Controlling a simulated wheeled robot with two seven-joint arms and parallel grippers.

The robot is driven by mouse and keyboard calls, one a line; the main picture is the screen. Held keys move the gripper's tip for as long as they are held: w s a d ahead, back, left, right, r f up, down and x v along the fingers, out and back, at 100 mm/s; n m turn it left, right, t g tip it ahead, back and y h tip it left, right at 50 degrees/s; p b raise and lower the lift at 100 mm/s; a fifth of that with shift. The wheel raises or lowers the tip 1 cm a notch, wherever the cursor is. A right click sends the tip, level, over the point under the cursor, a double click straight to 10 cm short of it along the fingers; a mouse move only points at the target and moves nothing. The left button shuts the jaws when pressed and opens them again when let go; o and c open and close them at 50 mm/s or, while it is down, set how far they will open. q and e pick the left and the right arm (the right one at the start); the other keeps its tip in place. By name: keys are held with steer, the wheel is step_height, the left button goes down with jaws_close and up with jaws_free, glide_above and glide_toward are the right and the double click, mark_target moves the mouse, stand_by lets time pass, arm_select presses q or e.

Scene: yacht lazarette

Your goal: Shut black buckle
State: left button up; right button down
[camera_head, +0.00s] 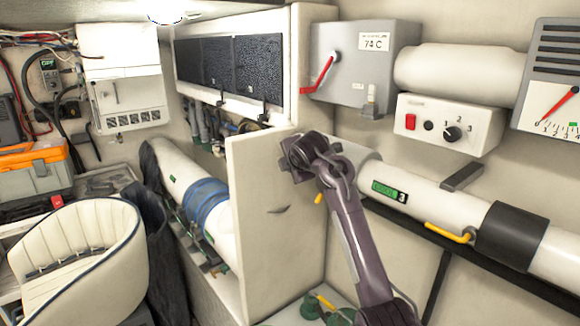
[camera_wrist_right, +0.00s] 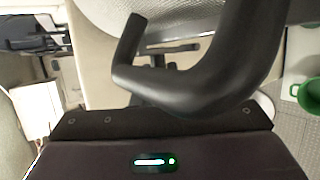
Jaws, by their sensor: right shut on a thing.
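The black buckle shows in the right wrist view as a thick, bent black bar (camera_wrist_right: 205,88), very close to the camera and just above my dark palm plate. My right gripper (camera_head: 293,152) is at the top edge of the cream partition, near the left end of the white pipe. It is shut on the bent bar. The fingertips cannot be told apart clearly in either view. In the head view the gripper and forearm hide the held part. My left gripper is in neither view.
The cream partition (camera_head: 262,215) stands beside my right arm. The white pipe (camera_head: 420,195) with a yellow handle (camera_head: 450,233) runs along the right wall, below a grey switch box (camera_head: 355,65). A green item (camera_wrist_right: 305,97) shows at right in the wrist view. A cream seat (camera_head: 75,245) stands at left.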

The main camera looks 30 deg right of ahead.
stand_by(0.3)
steer(key=c, duration=1.5)
jaws_free()
steer(key=shift+d, duration=0.1)
steer(key=shift+o, duration=0.2)
steer(key=shift+s, duration=0.1)
steer(key=shift+s+r+b, duration=0.15)
steer(key=shift+s+b, duration=0.05)
steer(key=shift+b, duration=0.1)
steer(key=b+v, duration=0.2)
steer(key=v, duration=0.5)
steer(key=shift+b, duration=0.4)
steer(key=shift+s, duration=0.1)
